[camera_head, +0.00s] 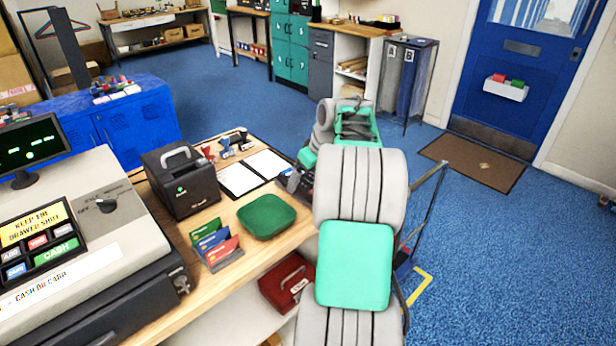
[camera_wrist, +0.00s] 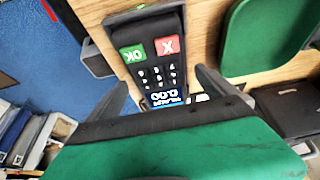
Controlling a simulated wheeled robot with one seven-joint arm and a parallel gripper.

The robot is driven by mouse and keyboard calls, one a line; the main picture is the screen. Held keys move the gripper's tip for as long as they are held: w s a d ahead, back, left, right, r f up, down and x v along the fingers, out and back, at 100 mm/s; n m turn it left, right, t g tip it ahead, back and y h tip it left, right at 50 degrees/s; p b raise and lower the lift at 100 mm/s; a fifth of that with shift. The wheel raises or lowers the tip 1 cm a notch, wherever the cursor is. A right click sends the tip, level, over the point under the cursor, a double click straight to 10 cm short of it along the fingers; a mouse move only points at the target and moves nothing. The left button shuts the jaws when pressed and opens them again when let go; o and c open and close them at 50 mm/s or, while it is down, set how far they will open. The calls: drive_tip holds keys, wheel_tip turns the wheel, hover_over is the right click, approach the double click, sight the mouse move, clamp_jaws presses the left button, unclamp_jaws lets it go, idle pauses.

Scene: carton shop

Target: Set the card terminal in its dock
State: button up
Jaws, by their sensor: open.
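The card terminal (camera_wrist: 152,58) is dark, with a green OK key, a red X key, a number pad and a small lit blue screen. In the wrist view it lies between the fingers of my gripper (camera_wrist: 163,86), which is open with a finger on either side. I cannot tell whether the fingers touch it. A dark, grey-edged frame (camera_wrist: 112,19) shows around the terminal's far end; it may be the dock, but I cannot tell how the terminal sits in it. In the head view my gripper (camera_head: 291,181) is at the counter's right edge, and my arm hides much there.
A green tray (camera_head: 266,216), a card rack (camera_head: 215,245), a black box with a grey handle (camera_head: 181,178) and a clipboard (camera_head: 240,178) stand on the counter. The cash register (camera_head: 75,230) is at left. A red box (camera_head: 287,282) sits on the shelf below. Blue floor lies open at right.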

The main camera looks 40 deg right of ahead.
drive_tip(key=v, duration=0.8)
drive_tip(key=shift+f, duration=0.1)
idle(0.3)
